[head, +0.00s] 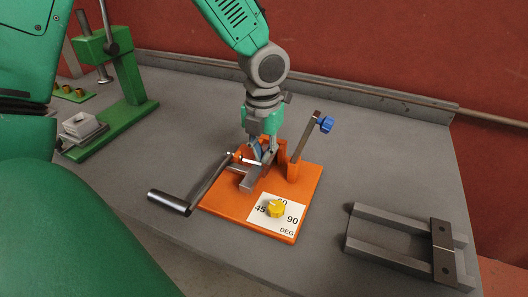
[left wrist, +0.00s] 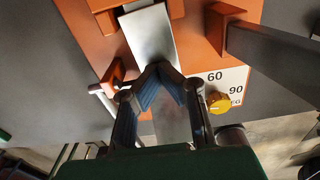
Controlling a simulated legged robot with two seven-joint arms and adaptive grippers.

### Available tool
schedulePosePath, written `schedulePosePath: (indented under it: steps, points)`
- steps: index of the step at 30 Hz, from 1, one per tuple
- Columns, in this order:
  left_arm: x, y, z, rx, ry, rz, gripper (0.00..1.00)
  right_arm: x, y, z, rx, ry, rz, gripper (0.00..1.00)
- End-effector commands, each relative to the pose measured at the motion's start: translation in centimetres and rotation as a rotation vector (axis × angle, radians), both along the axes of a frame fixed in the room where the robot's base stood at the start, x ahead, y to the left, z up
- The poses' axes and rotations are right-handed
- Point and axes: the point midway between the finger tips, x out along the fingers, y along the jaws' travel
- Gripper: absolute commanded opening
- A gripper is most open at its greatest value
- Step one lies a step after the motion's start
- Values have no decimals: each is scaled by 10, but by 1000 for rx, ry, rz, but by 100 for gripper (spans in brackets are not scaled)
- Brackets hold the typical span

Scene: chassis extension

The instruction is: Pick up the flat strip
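A flat silver strip (left wrist: 146,32) lies at the orange bending fixture (left wrist: 90,42) in the left wrist view, its broad face towards the camera. In the head view a small bright end, perhaps the strip's, shows beside the fingers. My left gripper (left wrist: 158,68) points down at the fixture (head: 304,205); it also shows in the head view (head: 262,157). Its two blue-padded fingers slant together and their tips meet over the strip. I cannot tell whether any of the strip is between them. My right gripper is not in view.
The fixture has a lever with a dark handle (head: 169,203), a yellow knob (head: 276,208) on an angle label, and an upright bar with a blue knob (head: 325,124). A green press (head: 125,95) stands left. A grey frame (head: 398,240) lies right. Grey tabletop between them is clear.

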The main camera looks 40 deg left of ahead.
Motion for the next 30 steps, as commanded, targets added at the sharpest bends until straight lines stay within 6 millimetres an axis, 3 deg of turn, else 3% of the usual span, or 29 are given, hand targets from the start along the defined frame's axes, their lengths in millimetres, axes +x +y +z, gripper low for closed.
schedulePosePath:
  steps: [6, 12, 18, 25, 30]
  points:
    - [1, 0, 48, -3, -13, 0, 0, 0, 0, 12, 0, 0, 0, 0]
    - [1, 0, 82, -2, -11, 1, 0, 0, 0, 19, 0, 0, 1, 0]
    - [1, -2, 97, 1, -9, 1, 0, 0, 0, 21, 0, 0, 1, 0]
    - [1, -1, 97, 0, -9, 0, 0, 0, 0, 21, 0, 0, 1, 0]
    - [1, 0, 96, -1, -10, 0, 58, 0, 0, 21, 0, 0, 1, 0]
